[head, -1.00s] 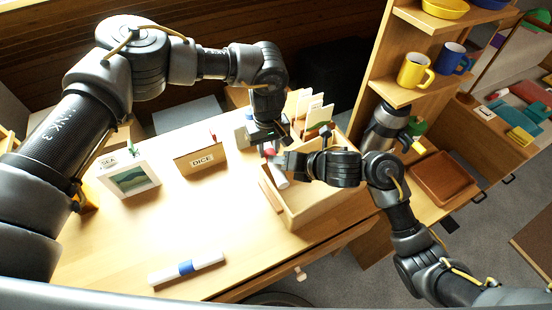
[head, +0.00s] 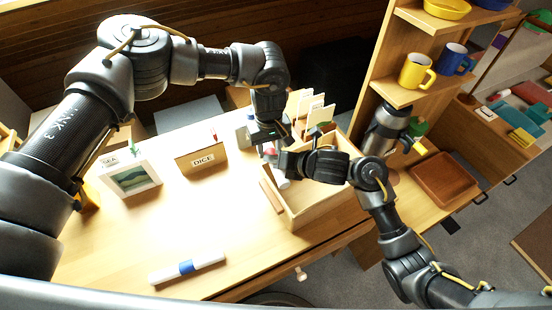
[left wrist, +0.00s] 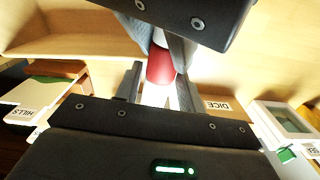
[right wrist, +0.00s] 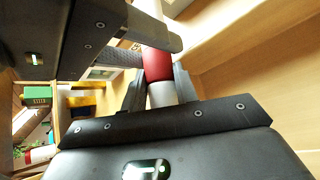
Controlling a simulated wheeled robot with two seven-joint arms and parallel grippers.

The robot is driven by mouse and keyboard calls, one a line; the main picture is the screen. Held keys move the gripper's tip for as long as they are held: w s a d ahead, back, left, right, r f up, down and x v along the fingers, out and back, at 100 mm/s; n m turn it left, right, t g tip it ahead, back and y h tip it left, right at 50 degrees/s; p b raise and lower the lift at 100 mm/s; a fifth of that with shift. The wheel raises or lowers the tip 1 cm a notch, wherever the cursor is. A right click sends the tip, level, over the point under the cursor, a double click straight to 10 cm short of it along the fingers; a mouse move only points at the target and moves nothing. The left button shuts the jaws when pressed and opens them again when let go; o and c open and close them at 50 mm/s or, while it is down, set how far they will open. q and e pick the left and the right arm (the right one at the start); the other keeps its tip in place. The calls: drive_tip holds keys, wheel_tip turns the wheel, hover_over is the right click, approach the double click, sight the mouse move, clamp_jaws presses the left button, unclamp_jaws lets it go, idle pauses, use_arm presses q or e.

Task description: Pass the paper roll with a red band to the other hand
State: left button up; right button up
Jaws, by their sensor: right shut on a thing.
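The white paper roll with a red band (head: 284,184) is held up over the left side of the wooden box; its middle is partly hidden by my grippers. My right gripper (head: 278,162) is shut on it. The right wrist view shows the red band (right wrist: 157,64) close to the fingers. My left gripper (head: 267,140) is just above, pointing down at the roll's upper part. In the left wrist view its jaws are apart, with the red band (left wrist: 160,67) and white paper in front of or between them; contact is not clear.
The wooden box (head: 325,212) stands right of the grippers, with upright cards (head: 308,108) behind. A DICE box (head: 200,160) and a picture frame (head: 132,178) stand to the left. The table's left middle is clear.

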use_arm(q)
drive_tip(key=shift+o, duration=1.3)
drive_tip(key=shift+r, duration=0.15)
